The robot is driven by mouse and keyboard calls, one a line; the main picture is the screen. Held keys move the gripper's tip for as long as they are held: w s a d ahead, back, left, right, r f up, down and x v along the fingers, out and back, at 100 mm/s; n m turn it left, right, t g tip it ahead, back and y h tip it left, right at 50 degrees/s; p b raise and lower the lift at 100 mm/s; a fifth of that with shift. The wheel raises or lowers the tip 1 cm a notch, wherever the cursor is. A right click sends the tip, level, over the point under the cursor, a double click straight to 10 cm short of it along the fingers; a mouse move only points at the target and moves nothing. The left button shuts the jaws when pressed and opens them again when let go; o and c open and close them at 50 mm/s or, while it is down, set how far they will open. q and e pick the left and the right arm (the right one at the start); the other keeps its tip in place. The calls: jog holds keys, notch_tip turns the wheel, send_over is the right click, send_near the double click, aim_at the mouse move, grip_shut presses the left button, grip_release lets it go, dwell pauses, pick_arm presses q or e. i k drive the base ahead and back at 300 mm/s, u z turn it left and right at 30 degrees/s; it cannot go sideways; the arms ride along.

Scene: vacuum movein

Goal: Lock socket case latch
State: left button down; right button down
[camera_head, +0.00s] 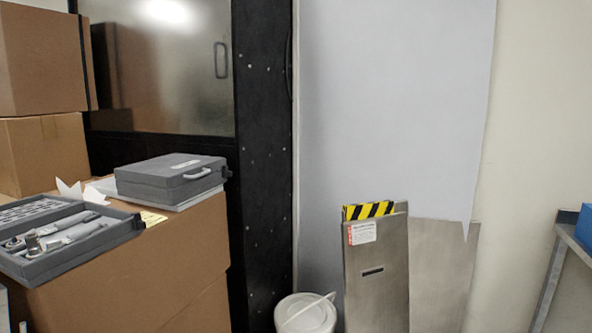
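A closed grey case (168,180) with a handle (197,174) on its front side lies on top of a cardboard box at the left. An open grey case tray (78,258) with metal tools in it lies nearer, at the far left on the same box. I cannot tell which of the two is the socket case, and no latch can be made out clearly at this size. Neither of my grippers shows in the head view.
Stacked cardboard boxes (40,60) stand at the left, and a large box (175,270) bears the cases. A white bucket (305,314) and upright metal panels (377,280) stand at the bottom centre. A metal table (573,238) with a blue bin (585,226) is at the right edge.

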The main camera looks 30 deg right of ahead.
aim_at(226, 173)
jog(key=z, duration=0.9)
jog(key=i, duration=1.5)
jog(key=u, duration=0.25)
